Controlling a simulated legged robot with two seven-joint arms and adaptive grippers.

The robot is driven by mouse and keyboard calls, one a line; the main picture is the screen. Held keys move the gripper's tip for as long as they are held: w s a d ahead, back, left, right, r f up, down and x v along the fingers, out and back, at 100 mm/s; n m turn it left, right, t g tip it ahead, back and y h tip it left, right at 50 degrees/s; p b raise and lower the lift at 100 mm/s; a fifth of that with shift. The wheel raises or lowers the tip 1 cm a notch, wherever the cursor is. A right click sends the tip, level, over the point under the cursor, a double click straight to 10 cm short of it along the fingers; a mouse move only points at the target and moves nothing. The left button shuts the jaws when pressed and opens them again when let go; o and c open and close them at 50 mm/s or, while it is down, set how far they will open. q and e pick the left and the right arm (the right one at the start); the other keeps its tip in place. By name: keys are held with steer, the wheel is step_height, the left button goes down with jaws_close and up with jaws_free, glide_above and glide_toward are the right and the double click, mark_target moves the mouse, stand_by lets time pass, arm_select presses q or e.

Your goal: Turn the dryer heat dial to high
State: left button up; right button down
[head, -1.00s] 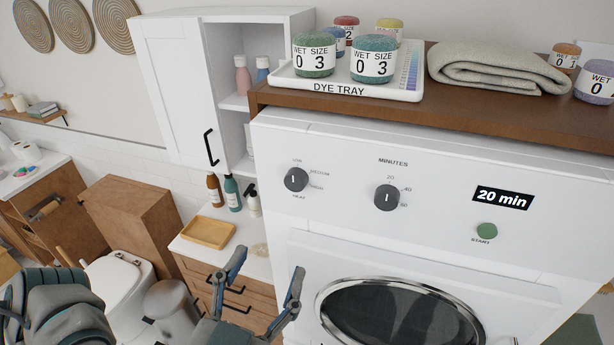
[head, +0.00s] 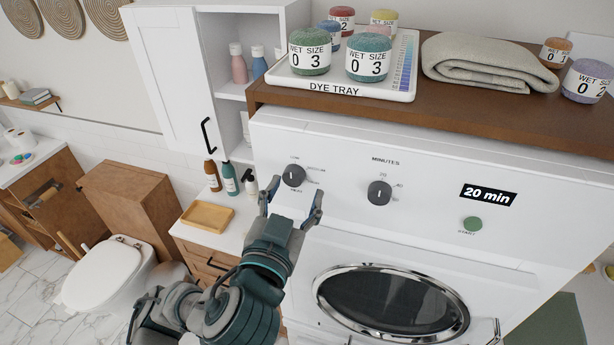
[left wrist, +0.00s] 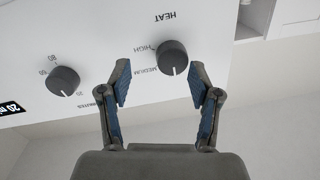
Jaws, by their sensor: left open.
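The heat dial (head: 294,175) is a round dark knob with a white mark, at the left of the white dryer panel (head: 340,150). It also shows in the left wrist view (left wrist: 173,57), which sees the panel upside down. Its mark points to the top of the panel, towards LOW. My left gripper (head: 294,193) is open and empty just below the dial in the head view. In the left wrist view the fingers (left wrist: 159,78) stand apart, with the dial ahead between them, nearer the right finger. Contact is not visible. My right gripper is not in view.
The minutes dial (head: 379,192), the "20 min" display (head: 488,195) and the green start button (head: 473,224) are further right. The round dryer door (head: 390,300) is below. A wooden shelf (head: 450,125) with the dye tray overhangs the panel. A white cabinet (head: 170,80) stands left.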

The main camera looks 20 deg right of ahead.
mark_target(297, 183)
arm_select(q)
steer(key=w+a, duration=0.2)
steer(key=shift+w+a+r+p, duration=0.15)
steer(key=shift+w+p, duration=0.2)
steer(key=d, duration=0.3)
steer(key=c, duration=0.4)
steer(key=shift+d+f, duration=0.2)
steer(key=c, duration=0.6)
steer(key=shift+w+a, duration=0.1)
steer(key=shift+a, duration=0.35)
steer(key=shift+c, duration=0.7)
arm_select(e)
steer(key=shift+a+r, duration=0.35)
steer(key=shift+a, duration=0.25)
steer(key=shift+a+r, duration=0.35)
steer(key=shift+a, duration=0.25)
